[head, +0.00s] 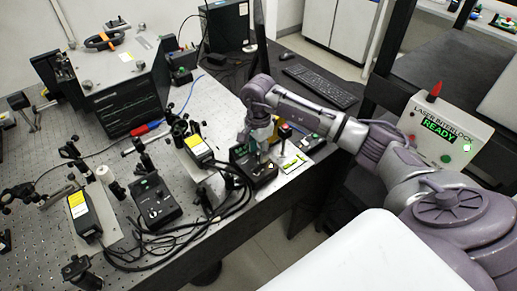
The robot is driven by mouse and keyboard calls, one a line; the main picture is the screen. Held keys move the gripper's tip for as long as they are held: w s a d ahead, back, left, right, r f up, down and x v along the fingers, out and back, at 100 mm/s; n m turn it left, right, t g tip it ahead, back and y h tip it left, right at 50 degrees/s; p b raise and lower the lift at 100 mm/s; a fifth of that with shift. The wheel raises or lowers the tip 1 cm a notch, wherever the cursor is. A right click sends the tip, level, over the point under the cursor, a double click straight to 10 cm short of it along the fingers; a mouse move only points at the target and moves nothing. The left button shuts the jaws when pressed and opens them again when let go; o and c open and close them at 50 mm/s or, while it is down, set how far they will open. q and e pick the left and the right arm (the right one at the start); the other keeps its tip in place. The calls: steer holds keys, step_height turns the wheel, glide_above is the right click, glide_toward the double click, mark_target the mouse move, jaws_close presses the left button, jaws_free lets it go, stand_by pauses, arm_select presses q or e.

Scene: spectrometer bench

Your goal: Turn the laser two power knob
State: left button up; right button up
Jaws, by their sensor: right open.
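Two black controller boxes stand on the perforated optical bench: one at the bench's front middle (153,216) and one farther right (262,174). Small controls show on their tops. The labels are too small to read, so I cannot tell which is laser two, and I cannot pick out its power knob. My right gripper (264,153) points down over the right-hand box, with its open fingers at or just above the box top. I cannot tell whether they touch a knob, as the gripper hides part of the box. My left gripper is out of view.
Yellow-labelled laser units (84,215) and (201,152) stand beside the boxes. Black cables (228,212) loop along the bench front. Optic posts crowd the left. A "READY" interlock panel (438,131) stands at the right. A keyboard (320,86) lies behind my right arm.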

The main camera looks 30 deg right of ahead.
jaws_close()
steer(key=shift+m+b, duration=0.95)
steer(key=shift+m, duration=0.35)
steer(key=shift+m+b, duration=0.75)
steer(key=shift+m, duration=0.95)
jaws_free()
